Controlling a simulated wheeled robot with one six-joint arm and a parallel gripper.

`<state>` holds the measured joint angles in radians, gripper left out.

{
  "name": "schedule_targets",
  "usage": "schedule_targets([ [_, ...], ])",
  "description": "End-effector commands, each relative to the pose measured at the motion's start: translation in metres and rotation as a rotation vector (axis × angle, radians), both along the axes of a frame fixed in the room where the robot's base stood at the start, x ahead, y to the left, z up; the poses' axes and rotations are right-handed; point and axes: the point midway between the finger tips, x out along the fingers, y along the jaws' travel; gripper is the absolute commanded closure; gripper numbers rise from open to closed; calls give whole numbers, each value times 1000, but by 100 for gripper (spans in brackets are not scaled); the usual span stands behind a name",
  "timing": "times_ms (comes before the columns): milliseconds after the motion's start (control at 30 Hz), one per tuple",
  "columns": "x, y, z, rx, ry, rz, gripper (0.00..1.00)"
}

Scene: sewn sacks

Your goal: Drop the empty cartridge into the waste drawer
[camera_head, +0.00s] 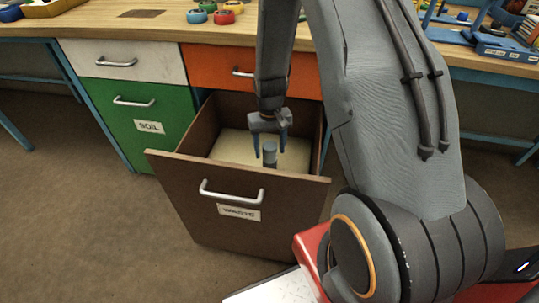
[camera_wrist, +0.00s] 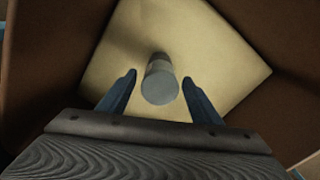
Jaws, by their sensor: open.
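The waste drawer (camera_head: 183,183) is brown, pulled out below the bench, with a metal handle and a label on its front. My gripper (camera_head: 270,142) points down inside the drawer opening, its blue fingers apart. The grey cylindrical cartridge (camera_head: 270,153) is just below and between the fingertips in the head view. In the wrist view the cartridge (camera_wrist: 160,84) appears end-on over the pale drawer floor (camera_wrist: 215,50), between the open fingers (camera_wrist: 158,92) with a gap on each side. I cannot tell whether it touches the floor.
A green drawer labelled SOIL (camera_head: 150,122) and a white drawer (camera_head: 118,62) are shut at left. An orange drawer (camera_head: 215,66) is shut above the waste drawer. Coloured round items (camera_head: 222,17) lie on the bench top. The drawer walls (camera_wrist: 40,60) surround my gripper closely.

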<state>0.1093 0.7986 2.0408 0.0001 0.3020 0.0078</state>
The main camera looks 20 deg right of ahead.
Motion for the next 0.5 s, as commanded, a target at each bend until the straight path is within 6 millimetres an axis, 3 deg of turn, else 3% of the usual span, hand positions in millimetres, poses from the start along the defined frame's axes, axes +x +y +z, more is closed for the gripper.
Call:
schedule_targets([
  [33,1,0,14,-1,-5,0,41],
  [200,1,0,49,0,-4,0,41],
  [500,0,0,81,0,-2,1,41],
])
